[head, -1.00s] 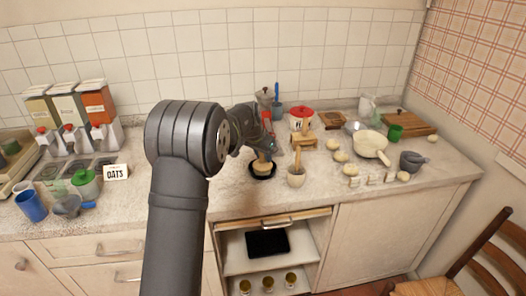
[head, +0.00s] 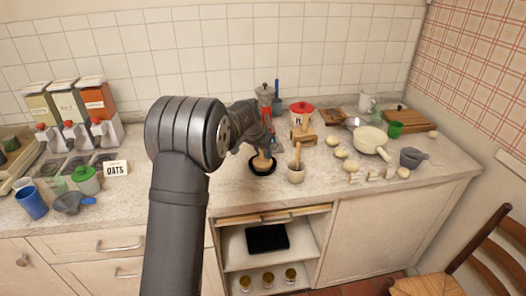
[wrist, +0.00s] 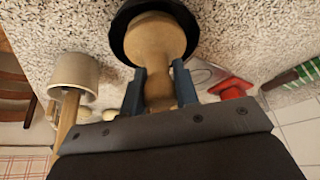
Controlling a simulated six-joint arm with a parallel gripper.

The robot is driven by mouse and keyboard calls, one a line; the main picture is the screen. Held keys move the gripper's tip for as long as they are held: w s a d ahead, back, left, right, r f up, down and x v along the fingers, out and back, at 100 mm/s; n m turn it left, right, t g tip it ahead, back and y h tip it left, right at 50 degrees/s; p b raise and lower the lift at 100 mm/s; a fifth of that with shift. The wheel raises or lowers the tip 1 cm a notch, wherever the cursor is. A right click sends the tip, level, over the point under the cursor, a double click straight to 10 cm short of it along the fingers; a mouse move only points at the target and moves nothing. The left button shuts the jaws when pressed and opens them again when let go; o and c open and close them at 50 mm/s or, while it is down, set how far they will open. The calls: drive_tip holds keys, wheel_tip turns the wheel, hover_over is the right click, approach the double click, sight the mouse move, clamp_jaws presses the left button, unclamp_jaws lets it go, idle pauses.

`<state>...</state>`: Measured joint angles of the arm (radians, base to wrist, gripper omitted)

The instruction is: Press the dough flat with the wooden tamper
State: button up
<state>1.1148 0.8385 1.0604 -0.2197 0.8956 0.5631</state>
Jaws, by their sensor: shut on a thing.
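The wooden tamper (wrist: 155,40) has a broad round foot and a narrower handle. My gripper (wrist: 159,90) is shut on its handle, with one blue finger on each side in the wrist view. The foot is over the round black dish (wrist: 122,22). In the head view the tamper (head: 262,160) stands roughly upright at the black dish (head: 262,171), below my gripper (head: 263,146). Dough under the foot is hidden or cannot be told from the wood, so I cannot tell whether they touch.
A pale pan (head: 369,138) and several round pieces lie further right. Counter left of the dish is mostly clear.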

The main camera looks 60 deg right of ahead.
drive_tip(key=shift+f, duration=0.45)
idle(0.6)
drive_tip(key=shift+r, duration=0.1)
drive_tip(key=shift+r, duration=3.45)
